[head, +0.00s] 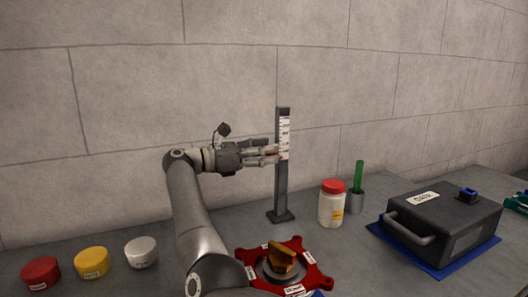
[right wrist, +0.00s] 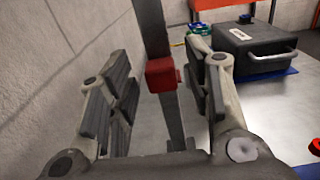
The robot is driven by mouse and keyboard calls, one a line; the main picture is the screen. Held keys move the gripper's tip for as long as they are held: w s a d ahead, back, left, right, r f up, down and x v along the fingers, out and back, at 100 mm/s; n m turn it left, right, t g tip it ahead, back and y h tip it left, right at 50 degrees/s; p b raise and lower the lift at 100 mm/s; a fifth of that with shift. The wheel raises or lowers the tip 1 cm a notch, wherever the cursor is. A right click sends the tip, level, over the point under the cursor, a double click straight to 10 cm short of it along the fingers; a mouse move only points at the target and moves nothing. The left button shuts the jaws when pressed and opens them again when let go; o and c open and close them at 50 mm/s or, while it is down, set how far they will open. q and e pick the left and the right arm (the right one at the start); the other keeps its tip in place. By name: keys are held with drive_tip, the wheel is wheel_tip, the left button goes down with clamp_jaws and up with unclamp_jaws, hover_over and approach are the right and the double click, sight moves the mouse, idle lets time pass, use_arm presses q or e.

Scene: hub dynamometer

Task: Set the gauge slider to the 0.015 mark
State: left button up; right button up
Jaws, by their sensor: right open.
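The gauge (head: 284,135) is a dark upright post on a small foot, with a white marked scale on its upper part. Its marks are too small to read. The red slider (right wrist: 163,75) sits around or on the post in the right wrist view. In the head view only a trace of red shows by the fingertips. My right gripper (head: 272,153) reaches the post from the left at the scale's lower end. In the right wrist view my right gripper (right wrist: 160,68) is open, with the slider between its fingers and closer to the right one. My left gripper is not in view.
A red flanged hub (head: 313,275) with a brown-orange block stands in front. Red, yellow and white round pots (head: 91,262) stand left. A red-lidded jar (head: 332,205), a green-handled tool in a grey cup (head: 357,190) and a dark case (head: 440,220) on a blue mat stand right. A wall rises behind.

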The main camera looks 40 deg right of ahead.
drive_tip(key=shift+c, duration=0.4)
clamp_jaws()
drive_tip(key=shift+r, duration=0.8)
drive_tip(key=shift+o, duration=0.4)
unclamp_jaws()
drive_tip(key=v, duration=0.7)
drive_tip(key=shift+a, duration=0.25)
